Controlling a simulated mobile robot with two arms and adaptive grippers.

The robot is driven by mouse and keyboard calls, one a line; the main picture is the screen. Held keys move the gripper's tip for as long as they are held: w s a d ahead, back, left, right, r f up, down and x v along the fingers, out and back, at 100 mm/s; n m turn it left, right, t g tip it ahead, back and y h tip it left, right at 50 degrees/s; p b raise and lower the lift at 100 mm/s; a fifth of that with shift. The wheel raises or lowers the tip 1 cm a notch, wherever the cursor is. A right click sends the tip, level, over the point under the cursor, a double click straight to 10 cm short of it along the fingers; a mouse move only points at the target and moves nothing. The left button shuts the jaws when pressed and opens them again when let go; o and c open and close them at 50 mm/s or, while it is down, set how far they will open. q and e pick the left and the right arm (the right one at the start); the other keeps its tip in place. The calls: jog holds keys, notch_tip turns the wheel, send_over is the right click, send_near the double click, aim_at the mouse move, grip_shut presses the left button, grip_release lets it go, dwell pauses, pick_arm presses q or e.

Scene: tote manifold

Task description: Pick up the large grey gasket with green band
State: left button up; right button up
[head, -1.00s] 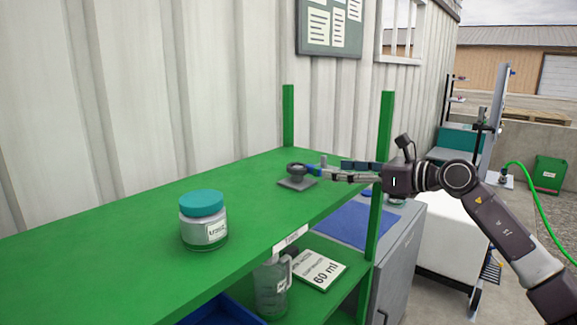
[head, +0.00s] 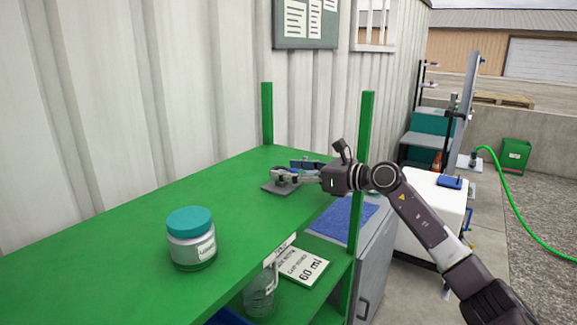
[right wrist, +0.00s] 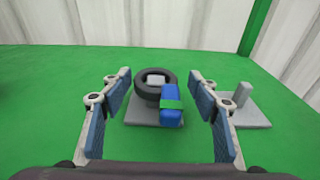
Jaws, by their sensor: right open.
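The large gasket (right wrist: 142,91) is a dark grey ring in the right wrist view. It sits around a light post on a grey square base (right wrist: 140,117). My right gripper (right wrist: 161,92) is open, with a blue-padded finger on each side of the gasket and nothing held. In the head view the right gripper (head: 287,172) is low over the base (head: 279,188) and hides most of the gasket. My left gripper is not in view.
A second grey base with a bare post (right wrist: 243,103) stands right of the gasket. A teal-lidded jar (head: 191,240) is on the green shelf (head: 130,250). Green uprights (head: 365,130) rise at the shelf's end. A corrugated wall runs behind.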

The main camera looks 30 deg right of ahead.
jog(key=shift+w+a, duration=0.15)
jog(key=shift+w, duration=0.2)
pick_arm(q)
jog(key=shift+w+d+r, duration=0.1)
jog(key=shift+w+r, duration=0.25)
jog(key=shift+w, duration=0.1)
pick_arm(e)
jog(key=shift+f, duration=0.1)
jog(key=shift+s, duration=0.1)
jog(key=c, duration=0.7)
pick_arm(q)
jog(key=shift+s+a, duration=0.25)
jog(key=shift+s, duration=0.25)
pick_arm(e)
jog(key=shift+r, duration=0.2)
jog(key=shift+c, duration=0.9)
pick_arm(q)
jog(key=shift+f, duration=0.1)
pick_arm(e)
jog(key=shift+r, duration=0.15)
